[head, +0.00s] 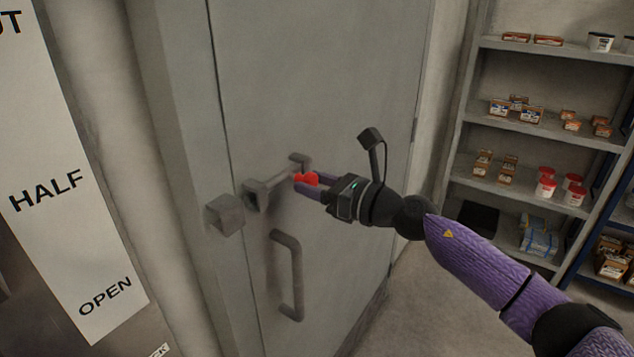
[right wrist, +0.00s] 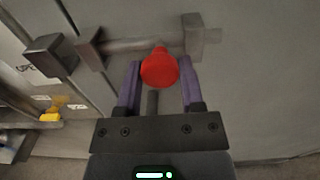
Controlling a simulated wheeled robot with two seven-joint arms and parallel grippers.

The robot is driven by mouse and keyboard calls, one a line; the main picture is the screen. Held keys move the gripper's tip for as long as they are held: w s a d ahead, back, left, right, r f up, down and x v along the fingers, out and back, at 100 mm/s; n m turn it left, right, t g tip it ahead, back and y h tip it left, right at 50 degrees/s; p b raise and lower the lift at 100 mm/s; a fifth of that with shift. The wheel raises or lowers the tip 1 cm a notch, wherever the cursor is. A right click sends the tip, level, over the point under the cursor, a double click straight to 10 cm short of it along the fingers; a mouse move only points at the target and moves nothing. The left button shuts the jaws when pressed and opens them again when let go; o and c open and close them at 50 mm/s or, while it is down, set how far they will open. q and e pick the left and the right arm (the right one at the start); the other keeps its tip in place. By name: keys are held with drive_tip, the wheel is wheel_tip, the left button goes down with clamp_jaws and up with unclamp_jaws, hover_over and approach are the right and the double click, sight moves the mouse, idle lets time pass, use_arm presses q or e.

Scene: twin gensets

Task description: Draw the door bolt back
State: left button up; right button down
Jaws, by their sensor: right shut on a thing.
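The door bolt (head: 274,185) is a grey bar running through two brackets on a grey metal door (head: 330,90). It also shows in the right wrist view (right wrist: 138,45). A square keeper block (head: 224,213) sits on the frame left of the brackets, also in the right wrist view (right wrist: 50,58). My right gripper (head: 304,182) is shut on the bolt's red knob (right wrist: 159,68), with one purple finger on each side, near the right bracket (right wrist: 193,36). My left gripper is not in view.
A grey door handle (head: 291,275) is below the bolt. A sign (head: 75,200) reading HALF and OPEN hangs at the left. Shelves (head: 540,130) with small boxes and red-lidded tubs stand at the right. The floor (head: 440,290) between door and shelves looks clear.

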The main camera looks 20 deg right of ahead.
drive_tip(key=shift+d+r, duration=0.1)
drive_tip(key=shift+d, duration=0.05)
drive_tip(key=shift+h, duration=0.3)
drive_tip(key=c, duration=0.6)
unclamp_jaws()
drive_tip(key=o, duration=0.4)
drive_tip(key=shift+w+d, duration=0.15)
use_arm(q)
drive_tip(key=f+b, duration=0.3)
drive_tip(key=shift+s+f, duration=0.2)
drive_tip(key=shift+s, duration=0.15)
use_arm(e)
drive_tip(key=v, duration=1)
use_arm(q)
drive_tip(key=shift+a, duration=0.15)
